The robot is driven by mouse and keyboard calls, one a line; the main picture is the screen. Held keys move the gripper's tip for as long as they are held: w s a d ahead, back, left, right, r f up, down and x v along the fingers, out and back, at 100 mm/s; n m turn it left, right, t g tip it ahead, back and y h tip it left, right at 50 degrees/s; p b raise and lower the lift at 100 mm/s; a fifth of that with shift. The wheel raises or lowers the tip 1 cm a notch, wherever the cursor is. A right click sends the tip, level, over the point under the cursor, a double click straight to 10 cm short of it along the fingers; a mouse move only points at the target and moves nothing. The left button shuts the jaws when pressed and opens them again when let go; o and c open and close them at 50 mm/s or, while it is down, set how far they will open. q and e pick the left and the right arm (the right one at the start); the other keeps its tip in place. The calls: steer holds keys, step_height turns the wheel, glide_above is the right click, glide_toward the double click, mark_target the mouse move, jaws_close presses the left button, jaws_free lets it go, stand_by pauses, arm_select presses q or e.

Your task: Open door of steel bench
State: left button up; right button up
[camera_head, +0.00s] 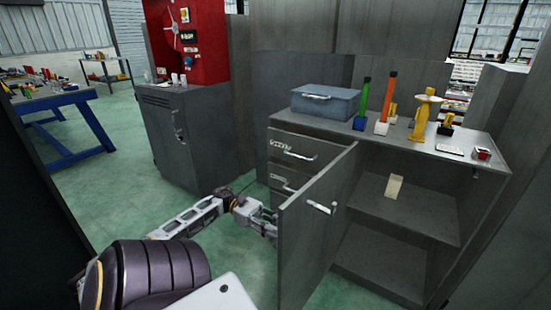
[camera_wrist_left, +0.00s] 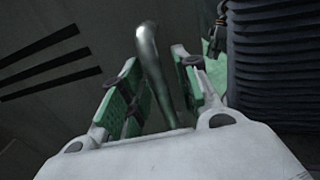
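The steel bench (camera_head: 462,153) is grey, with drawers at left and a cupboard at right. Its door (camera_head: 312,245) stands swung wide out from the cupboard front, showing a small metal handle (camera_head: 320,207) on the visible face. My left gripper (camera_head: 270,226) is at the left side of the door, partly hidden by its edge. In the left wrist view, a curved metal bar (camera_wrist_left: 150,60) runs between the green-padded fingers of my left gripper (camera_wrist_left: 158,92). The fingers are apart around the bar, with gaps visible. My right gripper is not in view.
The cupboard holds a shelf (camera_head: 410,205) with a small tan item (camera_head: 393,187). A blue-grey toolbox (camera_head: 325,102) and several tools stand on the bench top. A grey cabinet (camera_head: 180,135) stands left, and a blue table (camera_head: 65,105) farther left. Green floor between is clear.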

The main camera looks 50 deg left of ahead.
arm_select(q)
steer(key=shift+a, duration=0.1)
stand_by(0.3)
steer(key=v, duration=1.1)
steer(key=shift+s+a, duration=0.15)
steer(key=shift+a, duration=0.2)
steer(key=shift+r, duration=0.15)
stand_by(0.4)
